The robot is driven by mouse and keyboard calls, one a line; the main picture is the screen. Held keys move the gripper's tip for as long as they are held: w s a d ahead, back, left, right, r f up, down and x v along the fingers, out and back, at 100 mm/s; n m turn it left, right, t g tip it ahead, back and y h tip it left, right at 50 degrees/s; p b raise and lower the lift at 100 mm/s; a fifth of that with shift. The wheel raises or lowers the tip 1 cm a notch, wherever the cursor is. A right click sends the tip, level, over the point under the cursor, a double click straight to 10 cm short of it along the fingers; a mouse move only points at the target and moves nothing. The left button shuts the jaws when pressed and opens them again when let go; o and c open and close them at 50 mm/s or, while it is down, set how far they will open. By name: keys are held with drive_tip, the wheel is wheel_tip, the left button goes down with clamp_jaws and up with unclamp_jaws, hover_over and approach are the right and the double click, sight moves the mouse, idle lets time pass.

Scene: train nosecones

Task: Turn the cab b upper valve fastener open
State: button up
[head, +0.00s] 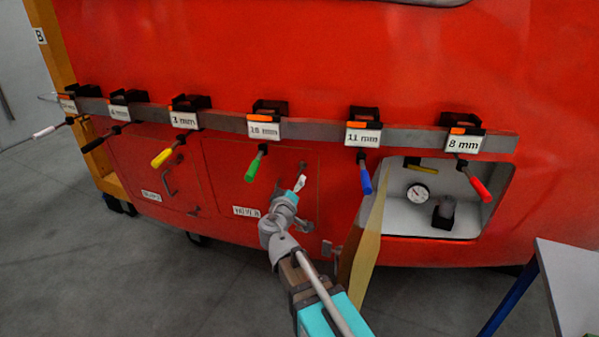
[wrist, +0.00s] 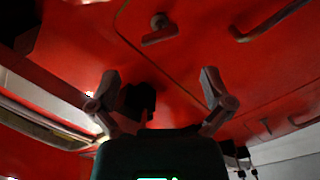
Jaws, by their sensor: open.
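My gripper (head: 299,183) is in front of the red middle panel (head: 225,180), near its right edge. The wrist view shows my gripper (wrist: 161,88) open, its two fingers apart. A small T-shaped fastener (wrist: 160,29) is on the red surface beyond the fingertips, at the top of the wrist view, and the fingers are apart from it. I cannot tell from the wrist view whether it is the upper valve fastener. In the head view a fastener (head: 304,225) shows low on the right side of the middle panel.
A table (head: 570,275) stands at far right.

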sight(299, 173)
drive_tip(key=w, duration=0.2)
drive_tip(key=w+d, duration=0.1)
drive_tip(key=w, duration=0.4)
drive_tip(key=shift+w+d, duration=0.15)
drive_tip(key=shift+w, duration=0.2)
drive_tip(key=c, duration=1.1)
